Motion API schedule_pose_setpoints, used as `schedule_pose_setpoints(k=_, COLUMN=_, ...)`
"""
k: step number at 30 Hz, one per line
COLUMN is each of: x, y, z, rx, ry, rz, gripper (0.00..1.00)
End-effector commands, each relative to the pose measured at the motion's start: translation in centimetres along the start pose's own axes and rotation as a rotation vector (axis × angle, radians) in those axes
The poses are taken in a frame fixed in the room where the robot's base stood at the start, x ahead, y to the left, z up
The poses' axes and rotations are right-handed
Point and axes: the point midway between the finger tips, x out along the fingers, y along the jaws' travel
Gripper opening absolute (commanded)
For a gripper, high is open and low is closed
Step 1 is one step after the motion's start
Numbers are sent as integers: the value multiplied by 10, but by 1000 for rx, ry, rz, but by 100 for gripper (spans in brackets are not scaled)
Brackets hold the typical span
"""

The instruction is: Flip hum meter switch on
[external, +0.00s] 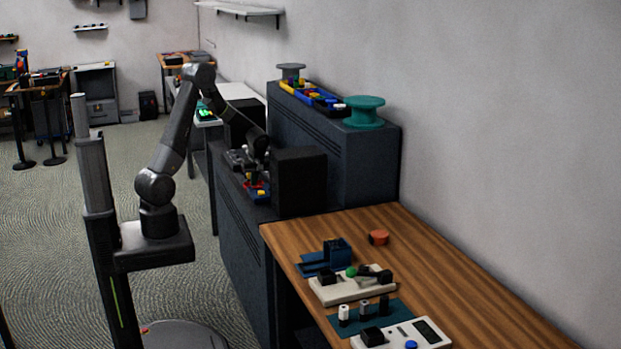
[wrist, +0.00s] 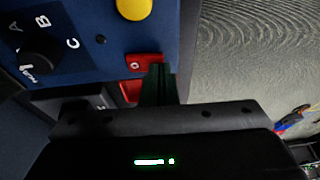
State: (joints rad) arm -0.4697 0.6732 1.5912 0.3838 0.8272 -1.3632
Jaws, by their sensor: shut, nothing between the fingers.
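A blue-faced device (wrist: 113,42), which seems to be the hum meter, fills the upper left of the wrist view. Its red rocker switch (wrist: 141,62) bears an "O" mark on the near half in sight. My gripper (wrist: 158,72) is shut and empty, with its tips right at the switch's right edge, covering part of it. I cannot tell whether they touch. In the external view the blue device (external: 258,194) sits on the dark cabinet, below my wrist, and the fingertips are hard to make out.
The panel also has a black rotary knob (wrist: 40,58) marked A, B, C and a yellow button (wrist: 134,8). A black box (external: 300,182) stands close right of my wrist. The wooden table (external: 440,255) carries other devices. Open floor (wrist: 255,50) lies right of the panel.

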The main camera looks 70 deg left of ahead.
Motion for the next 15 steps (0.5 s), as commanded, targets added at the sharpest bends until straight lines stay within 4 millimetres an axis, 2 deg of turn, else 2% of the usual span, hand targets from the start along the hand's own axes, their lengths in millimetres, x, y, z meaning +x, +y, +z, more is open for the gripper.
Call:
schedule_pose_setpoints(k=10, x=12, y=-3, z=3, rx=-21, ry=-1, rz=70, gripper=0)
schedule_pose_setpoints(k=11, x=6, y=-2, z=2, rx=-19, ry=-1, rz=66, gripper=0)
schedule_pose_setpoints(k=15, x=6, y=-2, z=2, rx=-18, ry=-2, rz=63, gripper=0)
